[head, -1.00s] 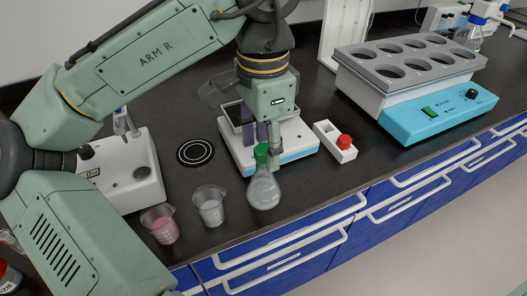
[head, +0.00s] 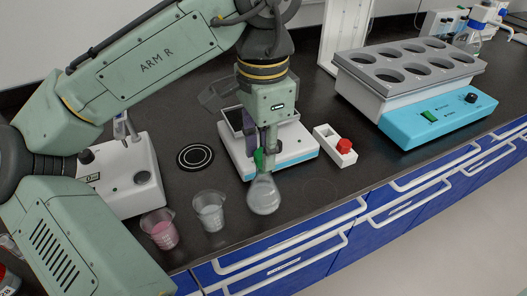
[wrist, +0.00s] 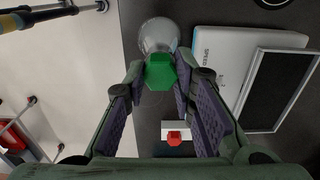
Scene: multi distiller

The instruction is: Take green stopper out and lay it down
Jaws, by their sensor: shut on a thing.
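The green stopper (head: 259,160) sits at the top of the neck of a clear round flask (head: 264,196) near the bench's front edge. In the wrist view the green stopper (wrist: 160,72) lies between the fingertips of my gripper (wrist: 157,82), with the flask (wrist: 158,35) beyond it. My gripper (head: 261,152) points down from above and is shut on the stopper. The stopper hides the flask's mouth in the wrist view, so I cannot tell how deep it is seated.
Bare bench lies right of the flask.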

